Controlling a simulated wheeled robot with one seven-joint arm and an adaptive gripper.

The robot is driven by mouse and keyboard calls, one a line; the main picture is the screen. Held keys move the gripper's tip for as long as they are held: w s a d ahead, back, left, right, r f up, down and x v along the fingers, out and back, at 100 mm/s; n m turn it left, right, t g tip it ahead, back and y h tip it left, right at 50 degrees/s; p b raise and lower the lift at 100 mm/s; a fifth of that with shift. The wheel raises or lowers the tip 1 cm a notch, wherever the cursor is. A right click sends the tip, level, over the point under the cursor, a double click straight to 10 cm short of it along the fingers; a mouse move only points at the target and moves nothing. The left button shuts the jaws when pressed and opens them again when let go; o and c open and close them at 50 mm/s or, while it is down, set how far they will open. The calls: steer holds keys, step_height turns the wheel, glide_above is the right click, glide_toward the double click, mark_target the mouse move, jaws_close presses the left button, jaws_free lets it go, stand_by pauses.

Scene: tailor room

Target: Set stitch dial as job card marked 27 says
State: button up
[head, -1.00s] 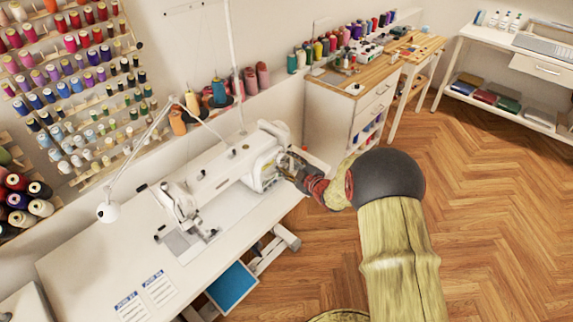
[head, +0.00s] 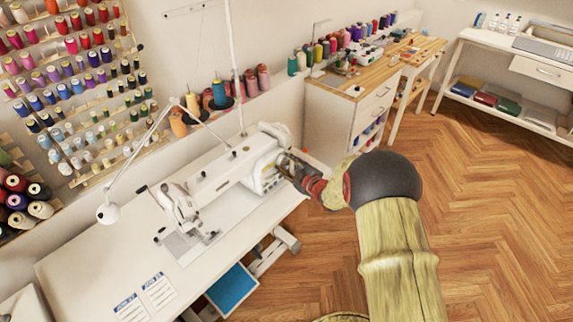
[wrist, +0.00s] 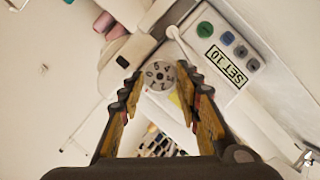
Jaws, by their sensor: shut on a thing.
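The white sewing machine (head: 225,180) stands on its table. The stitch dial (wrist: 160,75), a round pale dial with dark numerals, is on the machine's end face in the wrist view. My gripper (wrist: 157,86) is shut on the dial, with a finger on either side of its rim. In the head view my gripper (head: 287,166) is at the machine's right end and hides the dial. A display (wrist: 225,66) beside the dial reads "SET 10". Two job cards, one on the left (head: 130,308) and one on the right (head: 158,290), lie on the table; their small print is unreadable.
A lamp (head: 108,212) hangs over the table's left side. Round buttons (wrist: 227,38) sit beside the display. Thread cones (head: 221,95) stand behind the machine. A drawer cabinet (head: 345,110) stands further back. The wooden floor (head: 490,200) at right is open.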

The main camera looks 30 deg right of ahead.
steer(key=shift+p, duration=0.5)
